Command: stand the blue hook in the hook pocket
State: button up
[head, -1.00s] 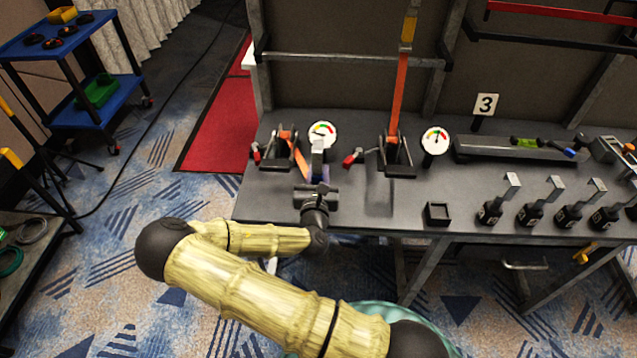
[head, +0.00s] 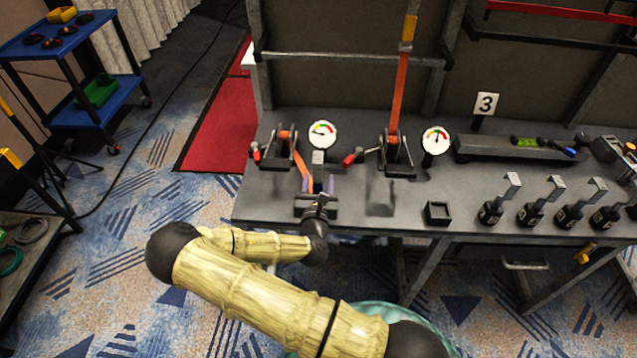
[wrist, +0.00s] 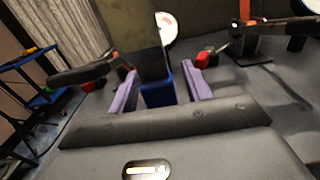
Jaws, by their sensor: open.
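The blue hook shows in the wrist view as a blue block (wrist: 158,94) with a dark grey plate rising from it. My gripper (wrist: 160,88) has its two purple fingers spread, one on each side of the blue block, with gaps visible. In the head view my gripper (head: 318,184) is over the left part of the bench, and the hook's grey plate (head: 318,160) rises beyond it. What is under the hook is hidden. A small open black square box (head: 438,212), likely the hook pocket, stands to the right near the bench's front edge.
Ratchets with orange straps (head: 398,150) and white gauges (head: 322,134) stand behind my gripper. Several black hook holders (head: 491,210) line the front edge to the right. A dark rail (head: 510,149) lies behind them. Bare bench lies between my gripper and the black box.

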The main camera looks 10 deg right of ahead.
jog(key=shift+r, duration=0.2)
jog(key=v, duration=1.2)
